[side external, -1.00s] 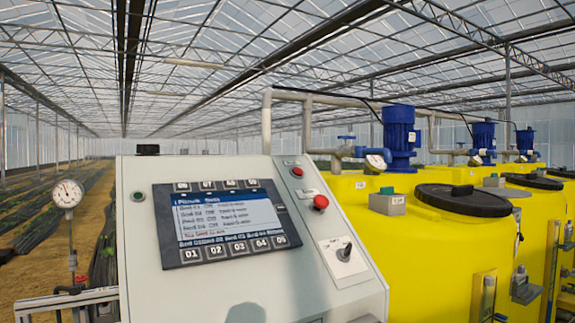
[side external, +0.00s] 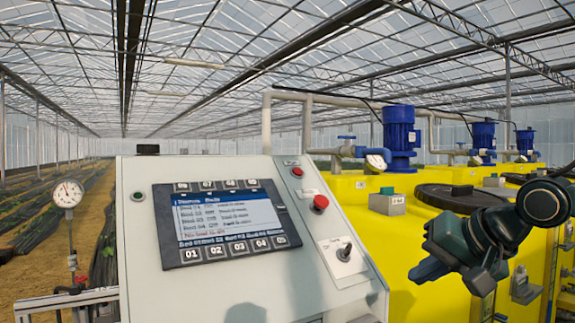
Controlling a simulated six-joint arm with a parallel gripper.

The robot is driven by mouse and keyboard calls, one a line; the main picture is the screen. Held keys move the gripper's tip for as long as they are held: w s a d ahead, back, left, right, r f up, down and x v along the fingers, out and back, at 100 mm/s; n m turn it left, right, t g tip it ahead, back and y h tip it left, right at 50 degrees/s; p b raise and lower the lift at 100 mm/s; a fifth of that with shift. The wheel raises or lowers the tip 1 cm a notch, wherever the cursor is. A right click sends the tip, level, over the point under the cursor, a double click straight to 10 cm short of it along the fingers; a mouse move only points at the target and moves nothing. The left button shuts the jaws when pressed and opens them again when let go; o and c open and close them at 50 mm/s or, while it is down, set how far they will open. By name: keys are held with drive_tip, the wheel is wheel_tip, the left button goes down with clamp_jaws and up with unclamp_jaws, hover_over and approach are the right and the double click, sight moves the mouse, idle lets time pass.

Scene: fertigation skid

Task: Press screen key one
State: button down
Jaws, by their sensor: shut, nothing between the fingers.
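The control panel's screen unit (side external: 226,222) is set in the sloped face of a pale grey cabinet. Its lit display shows a blue title bar and lines of text too blurred to read fully. Below the display is a row of keys marked 01 to 05; key 01 (side external: 191,254) is the leftmost. Another row of keys runs along the top edge. My gripper (side external: 432,274) is at the right, in front of the yellow tanks, well apart from the screen unit. It is shut and empty, its fingers pointing left and down.
The grey cabinet (side external: 150,220) also carries a red push button (side external: 320,203), a smaller red one (side external: 297,171) and a rotary switch (side external: 345,252). Yellow tanks (side external: 400,240) stand behind my gripper. A gauge (side external: 67,195) stands at left. Space before the cabinet face looks clear.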

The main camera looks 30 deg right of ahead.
sight(191, 255)
drive_tip(key=w+a+r+m+t, duration=0.2)
drive_tip(key=w+a+r+m, duration=0.1)
drive_tip(key=a, duration=0.6)
drive_tip(key=w+a+r+m+t+y, duration=0.1)
drive_tip(key=w+a+r+m+t, duration=0.1)
drive_tip(key=w+a+m, duration=0.4)
drive_tip(key=w+a+r+m+t+y, duration=0.1)
drive_tip(key=w+a+r+m+t, duration=0.2)
drive_tip(key=a, duration=1.1)
drive_tip(key=shift+w+a+r+m, duration=0.15)
drive_tip(key=shift+w+r+m, duration=0.8)
drive_tip(key=shift+w+m, duration=0.3)
drive_tip(key=shift+w+f, duration=0.1)
drive_tip(key=shift+f, duration=0.1)
drive_tip(key=shift+w+f, duration=1.4)
drive_tip(key=shift+f, duration=0.15)
drive_tip(key=shift+w+f, duration=1.4)
drive_tip(key=shift+f, duration=0.15)
drive_tip(key=shift+w+f, duration=0.55)
drive_tip(key=shift+f, duration=0.05)
drive_tip(key=shift+s+r, duration=0.55)
